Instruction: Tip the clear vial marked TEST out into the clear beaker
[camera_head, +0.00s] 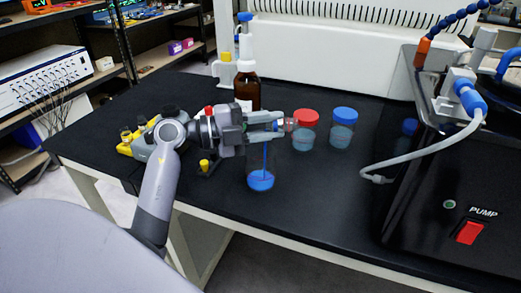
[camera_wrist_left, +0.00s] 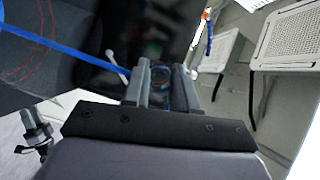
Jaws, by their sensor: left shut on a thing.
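My left gripper (camera_head: 280,122) is shut on a small clear vial (camera_head: 289,125), held on its side above the bench; the fingers hide much of it. Any TEST marking is too small to read. The clear beaker (camera_head: 261,181) stands upright on the bench below the fingers, with blue liquid in its bottom. A thin vertical blue streak runs from beneath the fingers down to this liquid. In the left wrist view the fingers (camera_wrist_left: 163,80) close around something dark and hard to make out.
A red-lidded jar (camera_head: 304,134) and a blue-lidded jar (camera_head: 343,132) stand just right of the gripper. A brown bottle (camera_head: 247,90) stands behind it. Yellow-and-black items (camera_head: 131,143) lie left. The black pump unit (camera_head: 460,200) and a grey hose (camera_head: 425,148) occupy the right.

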